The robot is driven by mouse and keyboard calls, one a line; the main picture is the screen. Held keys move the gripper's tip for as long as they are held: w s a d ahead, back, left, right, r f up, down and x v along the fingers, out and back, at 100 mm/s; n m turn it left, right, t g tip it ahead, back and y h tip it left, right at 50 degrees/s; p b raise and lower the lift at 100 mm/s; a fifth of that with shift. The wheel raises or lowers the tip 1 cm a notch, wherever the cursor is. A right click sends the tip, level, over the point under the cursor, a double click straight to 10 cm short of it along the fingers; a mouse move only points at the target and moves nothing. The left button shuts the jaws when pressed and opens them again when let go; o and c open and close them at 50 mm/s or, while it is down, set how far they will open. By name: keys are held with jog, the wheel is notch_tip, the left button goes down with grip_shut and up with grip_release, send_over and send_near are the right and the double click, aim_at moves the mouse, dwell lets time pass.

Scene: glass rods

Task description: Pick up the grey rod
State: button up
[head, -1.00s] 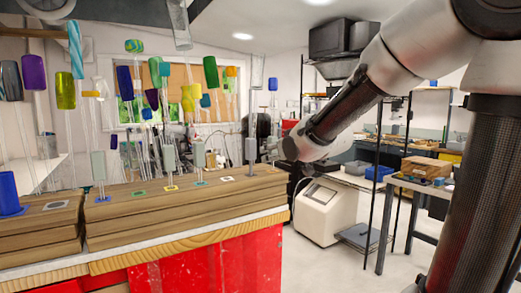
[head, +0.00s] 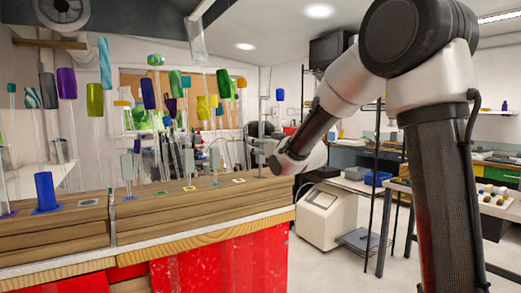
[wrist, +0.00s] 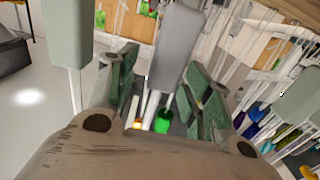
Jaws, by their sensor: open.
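The grey rod (wrist: 176,45) shows a smooth grey block-shaped head in the upper middle of the wrist view, tilted slightly. My gripper (wrist: 160,82) is open, with a green-grey finger on each side below the head. The head appears in line with the gap; I cannot tell whether it is between the fingertips or beyond them. No grip on it is visible. In the head view the gripper end is small and mostly hidden at the right end of the wooden bench (head: 190,207).
Pale grey-green rod heads flank the gripper at the left (wrist: 68,32) and right (wrist: 298,98) of the wrist view. Many coloured glass rods stand left along the bench, including a blue cylinder (head: 45,190). Open floor lies to the bench's right.

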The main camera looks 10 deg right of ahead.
grip_shut()
jog(key=shift+w, duration=0.1)
